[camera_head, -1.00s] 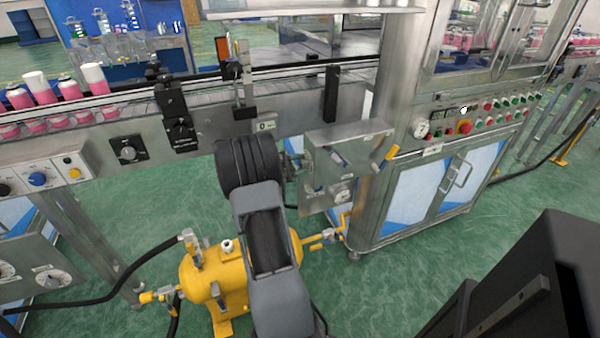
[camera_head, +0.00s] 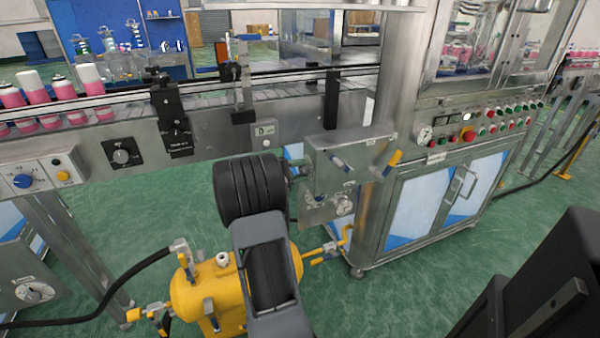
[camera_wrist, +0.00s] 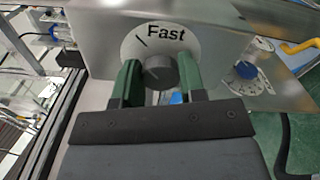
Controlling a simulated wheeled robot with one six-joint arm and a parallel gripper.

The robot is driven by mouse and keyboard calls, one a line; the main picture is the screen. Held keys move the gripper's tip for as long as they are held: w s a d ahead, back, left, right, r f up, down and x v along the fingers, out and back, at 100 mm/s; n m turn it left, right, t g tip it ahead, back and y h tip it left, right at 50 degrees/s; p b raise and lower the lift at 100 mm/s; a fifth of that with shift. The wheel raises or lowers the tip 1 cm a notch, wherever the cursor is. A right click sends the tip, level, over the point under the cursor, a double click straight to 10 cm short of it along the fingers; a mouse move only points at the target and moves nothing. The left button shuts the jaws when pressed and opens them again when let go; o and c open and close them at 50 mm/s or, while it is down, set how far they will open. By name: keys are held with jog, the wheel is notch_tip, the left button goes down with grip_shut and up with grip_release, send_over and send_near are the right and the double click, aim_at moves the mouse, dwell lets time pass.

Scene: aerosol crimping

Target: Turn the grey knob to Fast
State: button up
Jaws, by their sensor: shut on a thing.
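The grey knob (camera_wrist: 158,72) is in the middle of the wrist view, on a round white dial (camera_wrist: 186,50). The word "Fast" is printed on the dial above and right of the knob, with a dark tick mark up and left of the knob. I cannot make out which way the knob's pointer faces. The green fingers of my gripper (camera_wrist: 158,82) are shut on the knob, one on each side. In the head view my gripper (camera_head: 297,170) is at the left side of a metal box (camera_head: 350,165); the knob is hidden there.
A second dial with a blue knob (camera_wrist: 246,70) is to the right in the wrist view. The conveyor (camera_head: 110,105) with pink cans runs behind my arm. A yellow tank (camera_head: 205,295) with hoses stands below. The cabinet (camera_head: 440,200) is at right.

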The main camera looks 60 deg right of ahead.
jog(key=shift+f, duration=0.15)
jog(key=o, duration=0.9)
jog(key=p+v, duration=0.2)
jog(key=v, duration=1.1)
jog(key=shift+w+a, duration=0.25)
jog(key=shift+a, duration=0.1)
